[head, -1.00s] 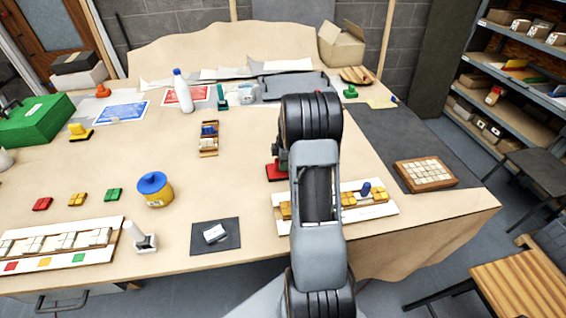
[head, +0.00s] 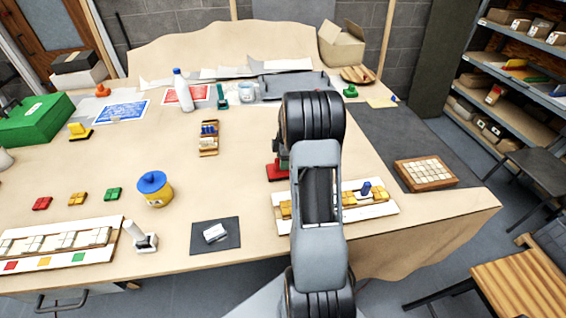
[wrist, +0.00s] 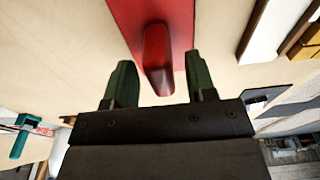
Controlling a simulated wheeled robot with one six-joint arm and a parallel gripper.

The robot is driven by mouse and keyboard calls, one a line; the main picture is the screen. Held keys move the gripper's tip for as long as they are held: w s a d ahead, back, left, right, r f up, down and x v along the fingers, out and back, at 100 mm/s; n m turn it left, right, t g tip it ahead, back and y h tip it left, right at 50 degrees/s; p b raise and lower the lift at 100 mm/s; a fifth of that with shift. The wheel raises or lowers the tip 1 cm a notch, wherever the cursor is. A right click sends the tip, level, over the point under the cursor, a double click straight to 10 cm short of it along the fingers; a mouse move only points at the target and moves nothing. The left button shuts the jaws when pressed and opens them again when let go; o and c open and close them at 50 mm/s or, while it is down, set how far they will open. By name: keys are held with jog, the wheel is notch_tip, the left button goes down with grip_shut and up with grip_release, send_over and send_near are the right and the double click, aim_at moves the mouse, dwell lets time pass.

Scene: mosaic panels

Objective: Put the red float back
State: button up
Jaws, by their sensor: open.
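The red float (head: 276,173) lies on the table just left of my arm in the head view, partly hidden by the arm. In the wrist view its flat red plate (wrist: 122,14) runs to the top edge, and its rounded red handle (wrist: 157,50) points down between my fingers. My gripper (wrist: 159,80) is open, with one dark green finger on each side of the handle. A gap shows on both sides. In the head view my gripper is mostly hidden behind the arm.
A white panel with yellow tiles (head: 377,209) lies close to the float, partly behind my arm. A small wooden tray (head: 208,139), a blue-lidded yellow pot (head: 154,190) and a dark mat (head: 228,241) stand left. Bare table lies between them.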

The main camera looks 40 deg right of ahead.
jog(key=r, duration=0.6)
jog(key=d+r+b, duration=0.1)
jog(key=r, duration=0.2)
jog(key=shift+s+r, duration=0.3)
jog(key=shift+r, duration=0.05)
jog(key=s+a+r+m+t+h, duration=0.1)
jog(key=s+a+r+m, duration=0.25)
jog(key=a, duration=0.35)
jog(key=s+a+r+m, duration=0.2)
jog(key=a+r, duration=0.2)
jog(key=a, duration=0.3)
jog(key=s+a+f+m+t, duration=0.1)
jog(key=s+a+m+t, duration=0.1)
jog(key=s+a+m, duration=0.5)
jog(key=s+a, duration=0.3)
jog(key=s, duration=0.1)
jog(key=shift+s+a+f+t, duration=0.3)
jog(key=shift+t, duration=0.1)
